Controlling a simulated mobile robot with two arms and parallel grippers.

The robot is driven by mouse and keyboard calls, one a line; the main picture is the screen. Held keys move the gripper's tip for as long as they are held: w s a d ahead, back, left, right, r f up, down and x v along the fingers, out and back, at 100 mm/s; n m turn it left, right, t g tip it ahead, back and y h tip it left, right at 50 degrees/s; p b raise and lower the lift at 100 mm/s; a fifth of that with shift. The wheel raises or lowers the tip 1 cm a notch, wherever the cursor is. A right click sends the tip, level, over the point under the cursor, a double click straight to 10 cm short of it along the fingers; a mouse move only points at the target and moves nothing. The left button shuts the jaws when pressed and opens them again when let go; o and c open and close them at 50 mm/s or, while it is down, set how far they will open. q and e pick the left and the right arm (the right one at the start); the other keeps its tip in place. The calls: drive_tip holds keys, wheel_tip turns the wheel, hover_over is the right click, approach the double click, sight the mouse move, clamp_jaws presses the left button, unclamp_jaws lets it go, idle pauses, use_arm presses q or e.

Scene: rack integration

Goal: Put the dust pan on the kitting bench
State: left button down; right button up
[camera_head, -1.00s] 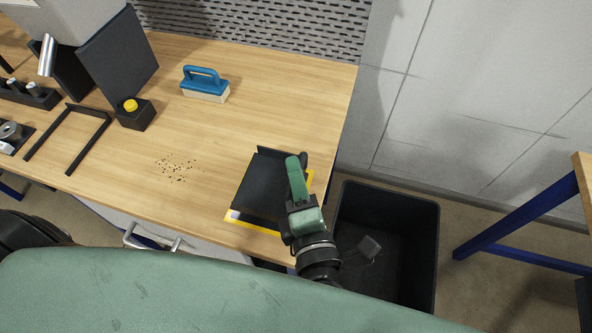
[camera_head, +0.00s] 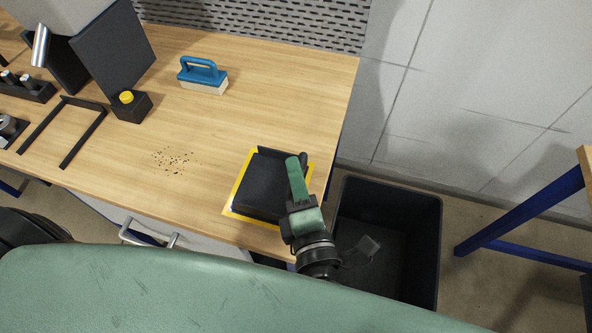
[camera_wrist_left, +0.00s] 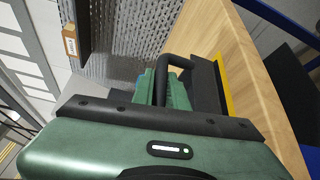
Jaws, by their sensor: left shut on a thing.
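The black dust pan (camera_head: 265,187) is over a yellow-edged square (camera_head: 237,187) at the right front corner of a wooden bench (camera_head: 215,130). I cannot tell whether it rests flat or hangs just above. My left gripper (camera_head: 296,170) is shut on its handle at the pan's right side. In the left wrist view the dark handle (camera_wrist_left: 182,64) sits at the green fingers (camera_wrist_left: 160,85), with the yellow edge (camera_wrist_left: 226,82) beyond. The gripper hides part of the pan. My right gripper is not in view.
A blue-handled brush (camera_head: 203,76) and a pile of crumbs (camera_head: 173,159) are on the bench. A black box with a yellow button (camera_head: 130,105) stands further left. A dark bin (camera_head: 391,250) stands on the floor right of the bench. Another table with blue legs (camera_head: 520,212) is at the far right.

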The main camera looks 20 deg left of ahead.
use_arm(q)
drive_tip(key=shift+f, duration=0.25)
drive_tip(key=c, duration=1.3)
unclamp_jaws()
drive_tip(key=shift+c, duration=0.2)
drive_tip(key=v, duration=0.8)
drive_tip(key=shift+a, duration=0.1)
